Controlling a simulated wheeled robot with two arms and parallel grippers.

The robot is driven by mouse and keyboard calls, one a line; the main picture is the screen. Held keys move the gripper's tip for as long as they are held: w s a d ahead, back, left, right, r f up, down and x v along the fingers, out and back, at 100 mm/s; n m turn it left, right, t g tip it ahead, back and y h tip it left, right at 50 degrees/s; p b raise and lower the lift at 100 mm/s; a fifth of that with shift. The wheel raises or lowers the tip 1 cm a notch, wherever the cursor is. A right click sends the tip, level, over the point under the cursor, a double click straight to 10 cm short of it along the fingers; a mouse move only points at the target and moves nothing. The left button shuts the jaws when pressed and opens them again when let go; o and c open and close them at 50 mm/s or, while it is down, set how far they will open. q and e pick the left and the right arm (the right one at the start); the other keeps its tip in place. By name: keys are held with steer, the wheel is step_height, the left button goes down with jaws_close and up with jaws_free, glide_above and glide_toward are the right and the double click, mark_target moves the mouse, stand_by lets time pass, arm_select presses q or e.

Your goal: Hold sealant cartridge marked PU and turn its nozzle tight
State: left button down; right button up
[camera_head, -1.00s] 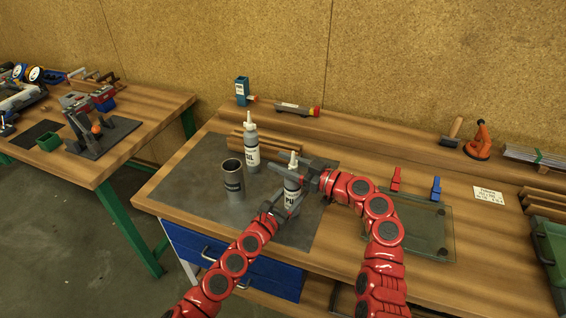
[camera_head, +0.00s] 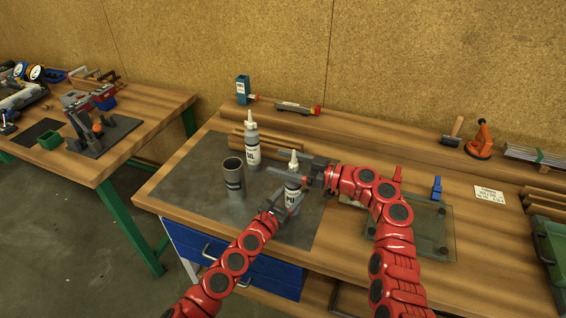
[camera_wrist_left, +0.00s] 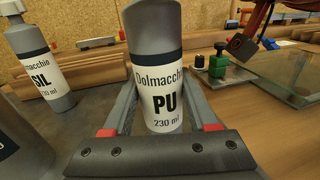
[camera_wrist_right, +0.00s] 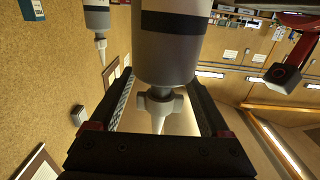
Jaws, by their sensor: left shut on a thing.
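The PU cartridge (camera_head: 292,196) stands upright over the dark mat, a grey bottle with a white label reading PU. Its label also shows in the left wrist view (camera_wrist_left: 165,100). My left gripper (camera_head: 279,203) is shut around its body from the front left. The pale winged nozzle (camera_wrist_right: 158,106) is on the cartridge's top and appears inverted in the right wrist view. My right gripper (camera_head: 291,163) is open, with one finger on each side of the nozzle and visible gaps between. Whether the cartridge's base touches the mat is hidden.
A SIL cartridge (camera_head: 252,150) stands behind left, near an open grey cylinder (camera_head: 232,180). A glass pane (camera_head: 425,232) with a blue clamp (camera_head: 437,188) lies right, partly behind my right arm. The mat (camera_head: 180,195) is clear at left.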

steer(key=v, duration=1.2)
arm_select(q)
steer(key=shift+c, duration=0.6)
jaws_free()
